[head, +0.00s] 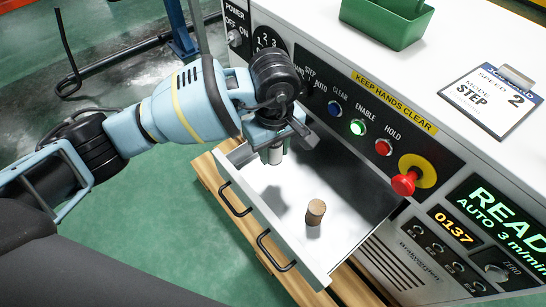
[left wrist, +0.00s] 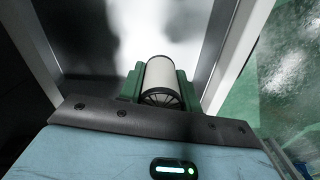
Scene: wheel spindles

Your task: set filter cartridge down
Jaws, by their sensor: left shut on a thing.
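The cartridge is a pale cylinder pointing down from the jaws in the head view. In the left wrist view the white cartridge (left wrist: 160,79), with a dark ribbed end cap, sits between the green jaw pads (left wrist: 160,84). Whether its lower end touches the drawer floor I cannot tell. My right gripper is not in view.
A brown cork-like cylinder (head: 315,211) stands in the drawer towards the front right. The control panel has a red emergency knob (head: 404,184) jutting out beside the drawer. A green bin (head: 387,20) and a clipboard (head: 492,99) are on the machine top. The drawer's middle is clear.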

